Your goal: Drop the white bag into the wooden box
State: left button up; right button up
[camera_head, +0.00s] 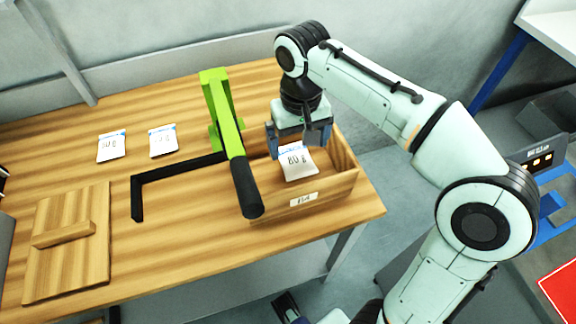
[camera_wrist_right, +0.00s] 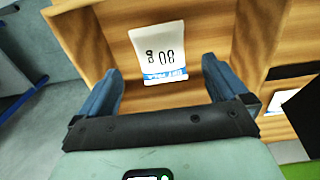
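The white bag (camera_head: 297,161), marked 80 g with a blue strip, shows at the wooden box (camera_head: 335,187), below my right gripper (camera_head: 299,137). In the right wrist view the bag (camera_wrist_right: 159,52) lies beyond the fingertips against wood, with gaps to both fingers. My right gripper (camera_wrist_right: 160,85) is open above the box and does not touch the bag there. I cannot tell whether the bag rests on the box floor or is still falling. My left gripper is not in view.
Two more white bags (camera_head: 112,146) (camera_head: 163,140) lie on the wooden table (camera_head: 190,240). A green press with a black handle (camera_head: 245,188) stands against the box's left side. A wooden board with a grip (camera_head: 65,240) lies at the left. A black angled bar (camera_head: 137,198) lies between.

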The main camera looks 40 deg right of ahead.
jog(key=shift+r, duration=0.1)
notch_tip(320, 180, up, 13)
jog(key=p, duration=0.4)
jog(key=shift+p, duration=0.4)
